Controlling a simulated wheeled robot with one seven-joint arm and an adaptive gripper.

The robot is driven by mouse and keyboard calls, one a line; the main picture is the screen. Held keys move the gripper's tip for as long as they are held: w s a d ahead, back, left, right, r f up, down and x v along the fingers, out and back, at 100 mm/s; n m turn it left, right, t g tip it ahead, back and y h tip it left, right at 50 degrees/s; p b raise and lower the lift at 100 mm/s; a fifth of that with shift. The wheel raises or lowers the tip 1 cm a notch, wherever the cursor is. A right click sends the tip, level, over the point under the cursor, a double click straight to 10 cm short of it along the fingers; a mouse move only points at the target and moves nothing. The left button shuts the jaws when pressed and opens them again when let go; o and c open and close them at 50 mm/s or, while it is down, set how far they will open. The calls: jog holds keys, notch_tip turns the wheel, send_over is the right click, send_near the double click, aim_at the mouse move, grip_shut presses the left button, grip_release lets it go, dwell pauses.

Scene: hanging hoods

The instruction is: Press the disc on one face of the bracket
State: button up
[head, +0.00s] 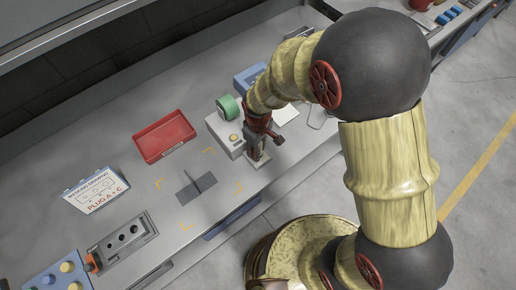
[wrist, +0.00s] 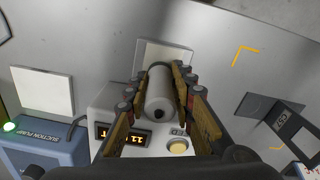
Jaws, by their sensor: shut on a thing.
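My gripper (head: 257,150) is shut on a grey cylinder (wrist: 159,97) with a dark hole in its near end, held between both fingers in the wrist view. The cylinder's far end is over or on a pale square pad (wrist: 165,52); I cannot tell whether they touch. The pad also shows under my gripper in the head view (head: 258,162). The bracket (head: 196,187), dark grey with an upright plate on a flat base, stands left of my gripper. It also shows at the right in the wrist view (wrist: 296,133), with pale marking on one face. I cannot make out a separate disc.
Yellow corner marks (head: 238,187) surround the bracket. Beside my gripper stands a box with a yellow button (wrist: 178,147) and lit digits. A red tray (head: 165,136), green tape roll (head: 228,107) and masking drawing sign (head: 96,190) stand on the bench. Bench around the bracket is clear.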

jog(key=shift+r+p, duration=2.25)
jog(key=shift+r, duration=1.05)
jog(key=shift+f, duration=0.1)
jog(key=o, duration=0.3)
jog(key=c, duration=0.3)
